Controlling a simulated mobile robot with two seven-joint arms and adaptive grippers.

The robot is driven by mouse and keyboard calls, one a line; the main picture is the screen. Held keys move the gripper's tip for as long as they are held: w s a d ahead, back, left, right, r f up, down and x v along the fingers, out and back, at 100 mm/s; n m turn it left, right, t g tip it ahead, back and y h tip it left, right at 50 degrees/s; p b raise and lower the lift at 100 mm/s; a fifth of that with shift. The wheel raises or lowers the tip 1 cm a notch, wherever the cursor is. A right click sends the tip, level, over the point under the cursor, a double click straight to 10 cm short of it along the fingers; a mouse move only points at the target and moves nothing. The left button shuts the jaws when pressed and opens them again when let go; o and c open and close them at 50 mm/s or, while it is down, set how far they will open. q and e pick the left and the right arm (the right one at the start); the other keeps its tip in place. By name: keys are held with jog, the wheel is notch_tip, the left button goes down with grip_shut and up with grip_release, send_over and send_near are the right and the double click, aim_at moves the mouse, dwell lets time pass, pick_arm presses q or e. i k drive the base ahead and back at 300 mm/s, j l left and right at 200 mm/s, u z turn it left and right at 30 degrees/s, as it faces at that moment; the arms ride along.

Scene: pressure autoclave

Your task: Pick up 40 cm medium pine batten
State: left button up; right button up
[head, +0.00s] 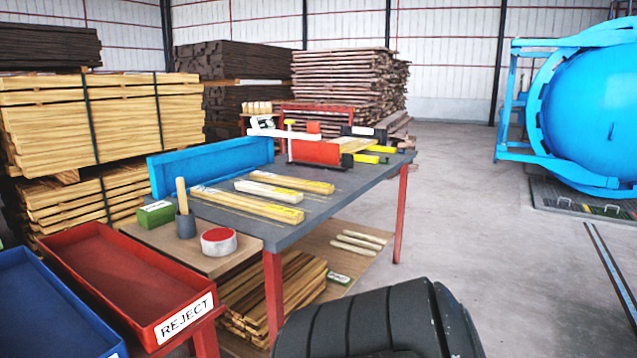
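Three pale pine battens lie side by side, apart, on the grey top of the workbench (330,203) in the head view. The front batten (240,204) is the longest. The middle batten (268,191) looks shortest. The back batten (291,179) looks between them in length, so it appears to be the medium one. The battens carry small light or yellow end marks, too small to read. Neither of my grippers is in view, and nothing is seen touching the battens.
A blue upright panel (210,165) stands behind the battens; a red-and-white fixture (318,150) stands at the bench's far end. A red REJECT tray (125,285), a blue tray (50,310) and a tape roll (218,241) are at left.

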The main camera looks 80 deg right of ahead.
aim_at(324, 188)
jog(key=z, duration=2.35)
jog(key=i+l, duration=0.15)
jog(key=l, duration=0.2)
jog(key=i+l+u, duration=0.15)
jog(key=l, duration=0.25)
jog(key=i+l, duration=0.15)
jog(key=l, duration=0.2)
jog(key=i+l+u, duration=0.1)
jog(key=l, duration=0.3)
jog(key=i+l+u, duration=0.1)
jog(key=l, duration=0.25)
jog(key=i+l, duration=0.15)
jog(key=l, duration=0.25)
jog(key=i+l+u, duration=0.15)
jog(key=l, duration=0.25)
